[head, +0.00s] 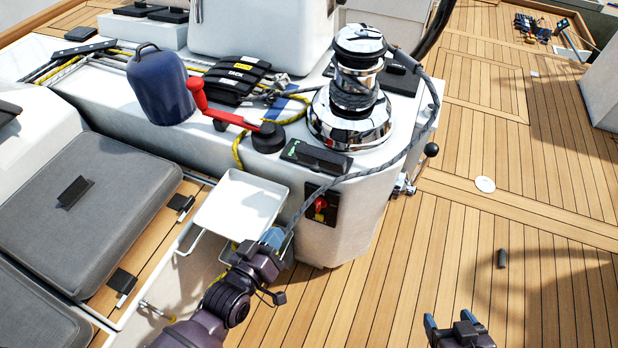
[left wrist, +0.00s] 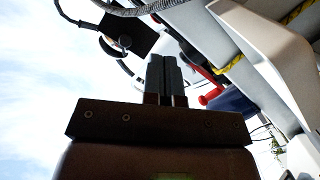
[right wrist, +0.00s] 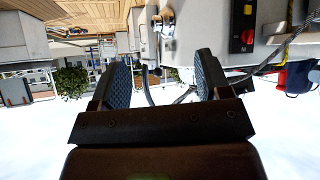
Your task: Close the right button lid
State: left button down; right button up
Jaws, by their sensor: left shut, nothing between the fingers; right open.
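A low black button unit (head: 316,158) with a green mark at its left end sits on the white cockpit top, in front of the chrome winch (head: 352,95). At this size I cannot tell how its right lid stands. My left gripper (head: 272,238) is shut and empty, below and left of the button unit, beside the white tray. Its closed fingers show in the left wrist view (left wrist: 165,75). My right gripper (head: 451,322) is open and empty, low over the teak deck, well apart from the unit. Its spread fingers show in the right wrist view (right wrist: 164,72).
A grey rope (head: 385,168) runs from the winch past the button unit towards my left gripper. A red winch handle (head: 218,112) lies left. A white tray (head: 243,207) and a red switch (head: 320,204) are near the left gripper. The teak deck (head: 540,270) at right is mostly clear.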

pick_arm(q)
jog(key=d+n+t+h, duration=0.1)
jog(key=d+n, duration=0.2)
jog(key=n+t, duration=0.4)
jog(key=n, duration=0.6)
send_near(313, 170)
jog(key=x, duration=0.5)
jog(key=shift+w+d+r, duration=0.1)
jog(key=shift+w+d, duration=0.05)
jog(key=shift+w, duration=0.1)
jog(key=shift+x, duration=0.9)
jog(key=shift+w, duration=0.1)
pick_arm(e)
jog(key=shift+w+r, duration=0.2)
jog(key=shift+w, duration=0.1)
jog(key=shift+s, duration=0.1)
